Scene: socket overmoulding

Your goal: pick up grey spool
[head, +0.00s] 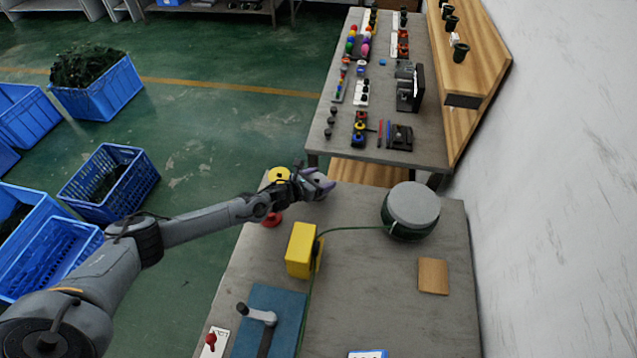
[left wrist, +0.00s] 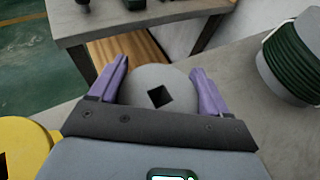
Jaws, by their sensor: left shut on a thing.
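The grey spool (left wrist: 158,88) sits between the two purple fingers of my left gripper (left wrist: 158,85) in the left wrist view. It shows a round grey face with a dark square hole. My left gripper is shut on it. In the head view my left gripper (head: 322,184) is at the far end of the near table, and the spool is mostly hidden by the fingers there. I cannot tell whether the spool touches the table. My right gripper is not in view.
A yellow spool (head: 279,174) stands just left of my gripper. A large drum of green cable (head: 411,210) is to the right. A yellow block (head: 300,250), a blue plate (head: 262,310) and a wooden piece (head: 433,276) lie nearer. A second table (head: 435,150) stands beyond.

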